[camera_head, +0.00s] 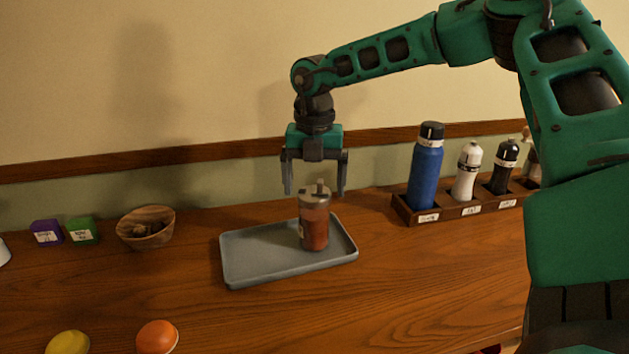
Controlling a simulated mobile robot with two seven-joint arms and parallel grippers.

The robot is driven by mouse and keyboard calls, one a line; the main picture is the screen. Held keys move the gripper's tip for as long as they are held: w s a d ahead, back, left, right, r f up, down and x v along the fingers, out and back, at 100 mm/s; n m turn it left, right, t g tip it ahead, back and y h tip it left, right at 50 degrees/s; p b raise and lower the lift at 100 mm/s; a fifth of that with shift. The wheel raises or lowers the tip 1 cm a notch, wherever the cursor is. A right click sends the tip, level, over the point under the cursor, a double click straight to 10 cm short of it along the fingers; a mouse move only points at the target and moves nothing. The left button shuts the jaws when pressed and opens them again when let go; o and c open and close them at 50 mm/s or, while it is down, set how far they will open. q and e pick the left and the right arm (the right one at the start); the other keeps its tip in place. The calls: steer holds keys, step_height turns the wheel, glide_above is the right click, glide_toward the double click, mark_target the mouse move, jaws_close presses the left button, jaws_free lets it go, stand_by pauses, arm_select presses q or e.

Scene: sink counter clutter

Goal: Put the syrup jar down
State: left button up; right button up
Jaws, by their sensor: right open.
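The syrup jar (314,222), reddish-brown with a grey lid and a small knob on top, stands upright on the right part of the grey tray (247,272). My right gripper (315,190) points down above the jar. Its two fingers are spread wide, one on each side of the lid's knob in the picture, and nothing is held between them. My left gripper is out of view.
A wooden rack (415,217) at the right holds a blue bottle (426,170), a white bottle (466,175) and a black bottle (504,170). A wooden bowl (147,238), purple box (46,233) and green box (82,230) stand left. An orange ball (157,338) and yellow ball (68,344) lie in front.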

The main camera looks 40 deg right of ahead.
step_height(320, 180, up, 12)
stand_by(0.4)
stand_by(0.5)
